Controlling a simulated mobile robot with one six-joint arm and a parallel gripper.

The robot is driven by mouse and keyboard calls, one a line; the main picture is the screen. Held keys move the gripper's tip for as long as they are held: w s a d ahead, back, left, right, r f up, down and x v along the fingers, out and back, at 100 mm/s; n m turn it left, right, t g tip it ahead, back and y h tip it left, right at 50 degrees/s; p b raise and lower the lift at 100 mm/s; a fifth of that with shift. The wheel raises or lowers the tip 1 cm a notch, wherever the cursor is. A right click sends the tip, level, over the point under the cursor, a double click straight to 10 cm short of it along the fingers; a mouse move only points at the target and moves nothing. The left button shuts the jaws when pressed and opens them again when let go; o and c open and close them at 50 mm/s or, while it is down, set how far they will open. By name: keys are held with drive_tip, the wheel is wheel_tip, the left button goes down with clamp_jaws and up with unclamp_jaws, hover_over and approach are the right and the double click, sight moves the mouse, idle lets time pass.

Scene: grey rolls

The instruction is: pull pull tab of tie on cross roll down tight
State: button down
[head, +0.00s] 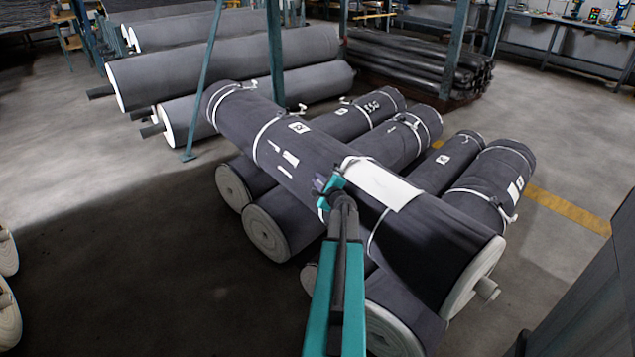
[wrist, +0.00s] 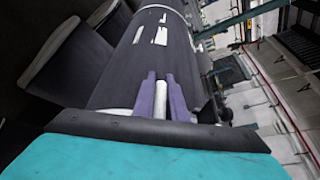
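The cross roll (head: 335,160) is a long dark grey roll lying diagonally on top of other rolls in the head view. White ties (head: 265,138) circle it at several places, one toward its near end (head: 374,238). My gripper (head: 328,184) is at the near side of the cross roll, around its middle. In the wrist view, its two purple fingers (wrist: 160,96) point along the dark roll (wrist: 155,65), with a white strip between or just behind them. I cannot tell whether they hold it. No pull tab is clearly visible; my gripper and arm hide part of the roll.
A white sheet (head: 383,183) lies on the cross roll right of my gripper. Several rolls lie beneath it, including one with a pale end (head: 266,234). More rolls (head: 230,65) lie behind, near a slanted teal post (head: 205,75). The floor at left (head: 110,240) is mostly clear.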

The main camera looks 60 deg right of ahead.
drive_tip(key=shift+a+f, duration=0.1)
drive_tip(key=shift+f, duration=0.05)
drive_tip(key=shift+w+a+f+b, duration=0.25)
drive_tip(key=shift+a+f+b, duration=0.45)
drive_tip(key=shift+b, duration=0.35)
drive_tip(key=shift+w+a+f+b, duration=0.2)
drive_tip(key=shift+a+f+b, duration=0.45)
drive_tip(key=shift+b, duration=0.35)
drive_tip(key=shift+w+a+f+b, duration=0.25)
drive_tip(key=shift+a+f+b, duration=0.45)
drive_tip(key=shift+b, duration=0.35)
drive_tip(key=shift+a, duration=0.15)
drive_tip(key=c, duration=1.8)
unclamp_jaws()
drive_tip(key=shift+r, duration=0.1)
